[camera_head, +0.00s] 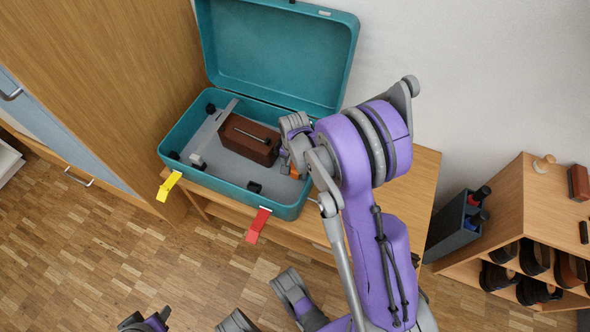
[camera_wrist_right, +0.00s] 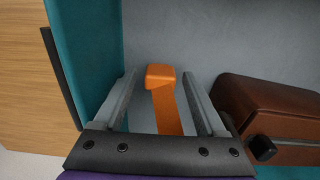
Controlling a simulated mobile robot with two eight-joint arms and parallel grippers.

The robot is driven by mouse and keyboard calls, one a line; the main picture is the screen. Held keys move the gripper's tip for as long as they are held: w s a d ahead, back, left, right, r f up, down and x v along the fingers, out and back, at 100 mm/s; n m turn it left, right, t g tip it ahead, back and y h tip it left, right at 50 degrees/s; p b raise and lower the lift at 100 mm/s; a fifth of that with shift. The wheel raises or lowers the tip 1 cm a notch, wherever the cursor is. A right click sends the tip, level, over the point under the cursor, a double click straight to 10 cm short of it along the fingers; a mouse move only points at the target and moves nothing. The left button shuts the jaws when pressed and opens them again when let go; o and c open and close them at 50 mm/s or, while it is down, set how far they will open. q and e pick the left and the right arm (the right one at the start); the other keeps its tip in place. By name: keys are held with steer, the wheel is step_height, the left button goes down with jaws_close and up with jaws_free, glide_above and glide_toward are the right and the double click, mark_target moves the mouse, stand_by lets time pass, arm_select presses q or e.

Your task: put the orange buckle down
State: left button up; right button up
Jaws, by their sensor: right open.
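The orange buckle (camera_wrist_right: 161,78) with its orange strap lies inside the teal case (camera_head: 178,127), near the case's wall. In the right wrist view it is between the two fingers of my right gripper (camera_wrist_right: 159,76), with a gap on each side. The fingers are open. In the head view the right gripper (camera_head: 289,158) reaches down into the right part of the case, and only small bits of orange show by it.
A brown box (camera_head: 242,140) lies in the case beside the right gripper. The teal lid (camera_head: 277,50) stands open behind. A wooden shelf with shoes (camera_head: 507,210) stands at right.

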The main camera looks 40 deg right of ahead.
step_height(320, 180, up, 12)
steer(key=p, duration=0.3)
arm_select(q)
steer(key=r, duration=0.4)
steer(key=shift+s+r, duration=0.2)
arm_select(e)
steer(key=s+a+r+n+t, duration=0.2)
steer(key=s+a+r+n, duration=0.2)
steer(key=s+a+n, duration=0.2)
steer(key=s+a+r+n+t, duration=0.2)
steer(key=s+a+r+n, duration=0.2)
steer(key=s+a, duration=0.5)
steer(key=s+n, duration=0.1)
steer(key=n, duration=0.1)
steer(key=shift+s+a+n+t, duration=0.15)
steer(key=shift+s+n+t, duration=0.15)
steer(key=shift+r, duration=0.15)
arm_select(q)
step_height(320, 180, up, 17)
steer(key=w+t+p, duration=0.1)
steer(key=p, duration=1.4)
steer(key=shift+w+r+p, duration=0.2)
steer(key=shift+w+p, duration=0.15)
steer(key=shift+w, duration=0.05)
arm_select(e)
step_height(320, 180, up, 17)
steer(key=w, duration=0.1)
steer(key=shift+w+r+t, duration=0.15)
steer(key=shift+w+t, duration=0.25)
